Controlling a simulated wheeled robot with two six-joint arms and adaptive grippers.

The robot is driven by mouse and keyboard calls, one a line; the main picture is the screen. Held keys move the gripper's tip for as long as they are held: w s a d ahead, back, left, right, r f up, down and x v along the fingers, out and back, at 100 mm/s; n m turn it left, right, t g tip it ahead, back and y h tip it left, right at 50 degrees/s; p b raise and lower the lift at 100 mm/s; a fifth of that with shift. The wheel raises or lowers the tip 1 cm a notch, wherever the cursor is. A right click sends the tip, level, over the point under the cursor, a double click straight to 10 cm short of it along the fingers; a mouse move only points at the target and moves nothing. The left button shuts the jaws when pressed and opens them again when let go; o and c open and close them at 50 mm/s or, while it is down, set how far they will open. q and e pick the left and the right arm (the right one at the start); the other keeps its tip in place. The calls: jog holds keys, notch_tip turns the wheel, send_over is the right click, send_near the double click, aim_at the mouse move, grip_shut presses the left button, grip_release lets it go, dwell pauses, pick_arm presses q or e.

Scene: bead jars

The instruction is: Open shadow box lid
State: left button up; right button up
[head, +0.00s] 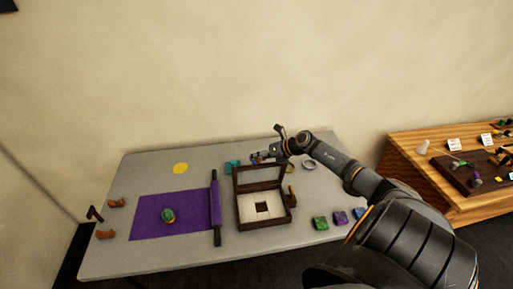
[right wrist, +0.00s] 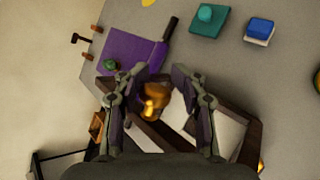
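The shadow box (head: 241,215) is a dark wooden box with a pale interior and a small dark square inside. Its lid (head: 259,186), a dark frame, stands raised along the back edge in the head view. My right gripper (head: 262,156) is just behind the lid's top edge, partly hidden. In the right wrist view my right gripper (right wrist: 162,98) has its fingers spread apart. A shiny gold piece (right wrist: 153,104) shows between them, with dark frame parts below. I cannot tell whether the fingers touch the lid. My left gripper is not in view.
A purple mat (head: 148,219) with a green-and-gold object and a purple roller (head: 215,203) lie left of the box. Green (head: 320,223) and purple (head: 341,217) blocks lie at the right front. A wooden side table (head: 440,195) stands further right.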

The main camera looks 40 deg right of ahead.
jog(key=shift+o, duration=0.8)
jog(key=shift+s+d, duration=0.1)
jog(key=shift+d, duration=0.05)
jog(key=shift+r, duration=0.1)
notch_tip(320, 180, up, 10)
